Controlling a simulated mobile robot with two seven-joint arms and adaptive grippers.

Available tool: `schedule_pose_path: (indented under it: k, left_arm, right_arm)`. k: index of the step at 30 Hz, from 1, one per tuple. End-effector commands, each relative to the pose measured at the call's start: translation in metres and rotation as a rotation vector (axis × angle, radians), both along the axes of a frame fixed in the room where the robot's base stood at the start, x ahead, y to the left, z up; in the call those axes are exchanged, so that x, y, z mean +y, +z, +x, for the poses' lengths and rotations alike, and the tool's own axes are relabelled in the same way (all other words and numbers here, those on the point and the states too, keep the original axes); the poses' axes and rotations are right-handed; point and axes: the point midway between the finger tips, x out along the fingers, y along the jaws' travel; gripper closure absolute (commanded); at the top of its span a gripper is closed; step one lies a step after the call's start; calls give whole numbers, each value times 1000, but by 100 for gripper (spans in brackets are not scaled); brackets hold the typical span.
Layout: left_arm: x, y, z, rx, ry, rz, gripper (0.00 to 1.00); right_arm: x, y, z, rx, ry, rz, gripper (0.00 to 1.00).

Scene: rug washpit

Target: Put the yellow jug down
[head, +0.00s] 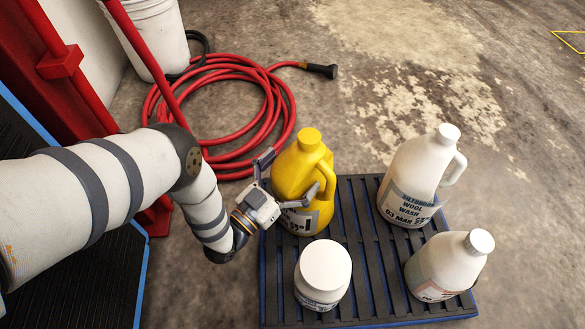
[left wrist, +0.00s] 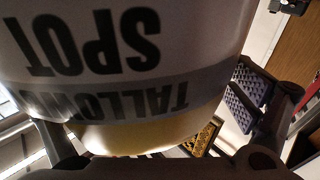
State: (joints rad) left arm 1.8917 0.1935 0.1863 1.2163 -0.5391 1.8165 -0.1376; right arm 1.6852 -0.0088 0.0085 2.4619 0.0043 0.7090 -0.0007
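The yellow jug (head: 294,174) is upright at the back left corner of the black slatted pallet (head: 370,262). Its base overlaps the pallet in the head view; I cannot tell whether it touches. My left gripper (head: 288,178) reaches in from the left, with one finger on either side of the jug's body, and appears shut on it. In the left wrist view the jug's label (left wrist: 95,50) fills the upper middle, its letters upside down. A dark finger pad (left wrist: 247,98) lies against its right edge. My right gripper is not in view.
A white tub (head: 323,272) stands front left on the pallet. A white wool wash jug (head: 415,175) stands back right and another white jug (head: 445,265) front right. A red hose (head: 225,110) lies coiled behind. The pallet's middle slats are clear.

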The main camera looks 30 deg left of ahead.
Motion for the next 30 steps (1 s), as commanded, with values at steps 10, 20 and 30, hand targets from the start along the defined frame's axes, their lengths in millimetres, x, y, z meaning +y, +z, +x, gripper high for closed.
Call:
schedule_pose_path:
  k: [10,20,30]
  left_arm:
    - [2,2,-7,2,0,1,0]
    - [20,-8,-78,1,-1,1,0]
    - [30,-15,-115,-1,0,0,0]
  right_arm:
    - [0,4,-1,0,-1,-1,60]
    - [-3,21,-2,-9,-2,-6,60]
    - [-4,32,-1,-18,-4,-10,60]
